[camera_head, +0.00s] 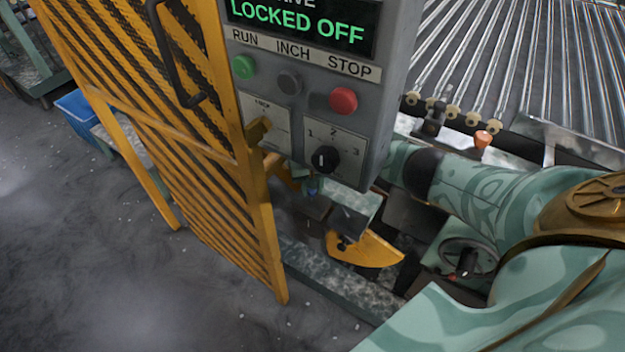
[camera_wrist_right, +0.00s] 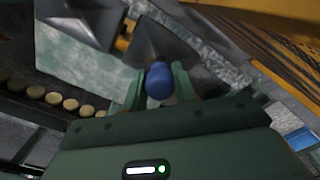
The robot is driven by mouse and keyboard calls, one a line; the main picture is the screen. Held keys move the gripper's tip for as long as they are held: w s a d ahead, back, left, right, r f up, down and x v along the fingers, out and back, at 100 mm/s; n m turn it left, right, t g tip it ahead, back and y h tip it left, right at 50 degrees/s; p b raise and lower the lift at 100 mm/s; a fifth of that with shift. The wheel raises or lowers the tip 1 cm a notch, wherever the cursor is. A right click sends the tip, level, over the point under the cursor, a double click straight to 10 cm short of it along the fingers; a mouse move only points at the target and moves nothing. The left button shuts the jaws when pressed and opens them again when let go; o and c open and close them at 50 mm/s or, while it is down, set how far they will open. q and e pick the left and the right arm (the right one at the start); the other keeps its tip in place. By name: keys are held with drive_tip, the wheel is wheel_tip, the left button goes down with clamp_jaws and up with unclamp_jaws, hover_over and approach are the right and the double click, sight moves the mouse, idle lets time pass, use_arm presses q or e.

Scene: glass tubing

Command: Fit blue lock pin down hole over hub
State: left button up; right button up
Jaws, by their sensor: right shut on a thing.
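The blue lock pin (camera_wrist_right: 159,82) stands between the two green fingers of my right gripper (camera_wrist_right: 158,88) in the right wrist view. The gripper is shut on it. A dark, square, funnel-like piece (camera_wrist_right: 165,45) lies right beyond the pin. I cannot tell whether the pin touches it. In the head view a small blue bit, seemingly the pin (camera_head: 311,187), shows just below the control box, above dark blocks (camera_head: 348,222). The box hides most of my right gripper there. I cannot make out the hole or the hub for sure. My left gripper is not in view.
The grey control box (camera_head: 295,110), reading LOCKED OFF, stands close in front of my right forearm. A yellow mesh guard (camera_head: 190,150) stands to its left. A yellow bracket (camera_head: 365,250) and a handwheel (camera_head: 468,258) lie below.

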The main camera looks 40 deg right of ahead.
drive_tip(key=shift+a+f+b, duration=0.1)
drive_tip(key=shift+f+b, duration=0.45)
drive_tip(key=shift+f, duration=0.75)
drive_tip(key=o, duration=1)
drive_tip(key=shift+o, duration=0.2)
